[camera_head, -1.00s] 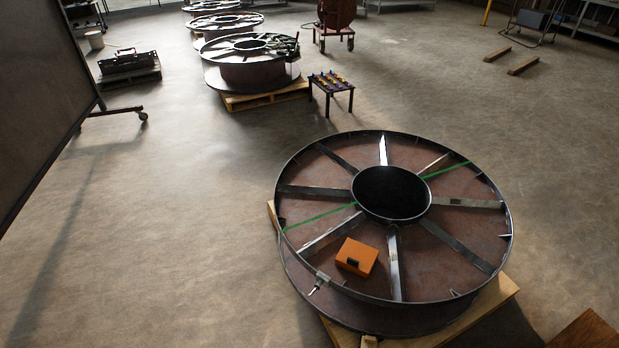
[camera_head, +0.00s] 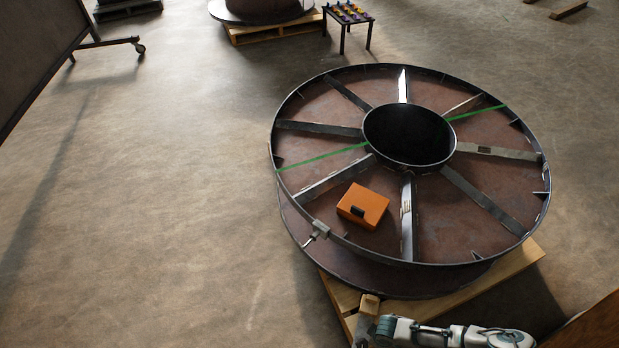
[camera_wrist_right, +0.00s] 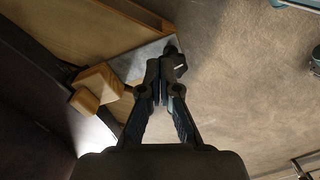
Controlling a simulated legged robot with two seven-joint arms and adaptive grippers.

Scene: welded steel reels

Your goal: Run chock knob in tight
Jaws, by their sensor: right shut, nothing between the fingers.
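My right gripper (camera_wrist_right: 160,72) is shut and empty in the right wrist view. A dark knob-like part (camera_wrist_right: 181,63) shows right beside its fingertips, over a grey metal plate (camera_wrist_right: 147,58) at the pallet corner; whether they touch is unclear. A wooden chock block (camera_wrist_right: 98,88) sits left of the fingers. In the head view the block (camera_head: 369,304) stands at the pallet's near corner, below the reel (camera_head: 283,215). My right gripper (camera_head: 361,328) is just below it there, small and dark; the knob cannot be made out in that view. My left gripper is not in view.
The reel rests on a wooden pallet (camera_head: 527,258). An orange case (camera_head: 363,205) lies on the reel, and a metal clamp (camera_head: 318,232) is on its rim. A wooden surface (camera_head: 598,328) is at lower right. Open floor lies left of the reel.

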